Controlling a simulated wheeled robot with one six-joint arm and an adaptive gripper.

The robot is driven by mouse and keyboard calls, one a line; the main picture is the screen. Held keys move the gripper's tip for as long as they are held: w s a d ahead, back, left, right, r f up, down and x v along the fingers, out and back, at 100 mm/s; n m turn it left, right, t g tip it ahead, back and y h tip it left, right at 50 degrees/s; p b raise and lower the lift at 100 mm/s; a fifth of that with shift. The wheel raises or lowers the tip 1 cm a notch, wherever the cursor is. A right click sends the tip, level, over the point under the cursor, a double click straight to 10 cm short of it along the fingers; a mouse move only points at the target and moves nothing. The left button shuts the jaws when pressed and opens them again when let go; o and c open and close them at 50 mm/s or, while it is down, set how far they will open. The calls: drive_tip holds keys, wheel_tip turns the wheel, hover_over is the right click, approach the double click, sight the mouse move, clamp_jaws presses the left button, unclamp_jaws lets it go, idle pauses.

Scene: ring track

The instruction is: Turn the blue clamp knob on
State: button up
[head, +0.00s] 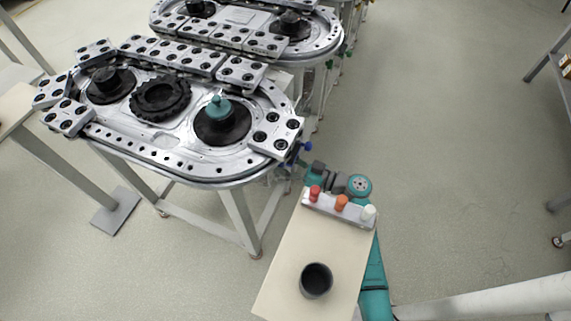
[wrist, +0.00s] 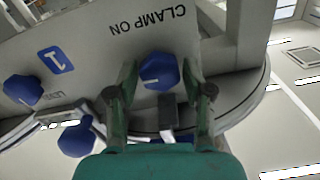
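The blue clamp knob (wrist: 158,70) sits on a grey panel under the words CLAMP ON, which appear upside down in the wrist view. A white mark on the knob's face points toward the left of the picture. My gripper (wrist: 158,76) has one finger on each side of the knob, and the fingers look open with narrow gaps beside it. Whether a finger touches it is hard to tell. In the head view, small blue knobs (head: 307,147) show at the right end of the ring track; which is the clamp knob is unclear there.

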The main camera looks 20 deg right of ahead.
drive_tip(key=c, duration=0.6)
drive_tip(key=shift+m, duration=0.3)
drive_tip(key=m, duration=1.3)
drive_tip(key=shift+d+f+m, duration=0.1)
drive_tip(key=shift+m, duration=2)
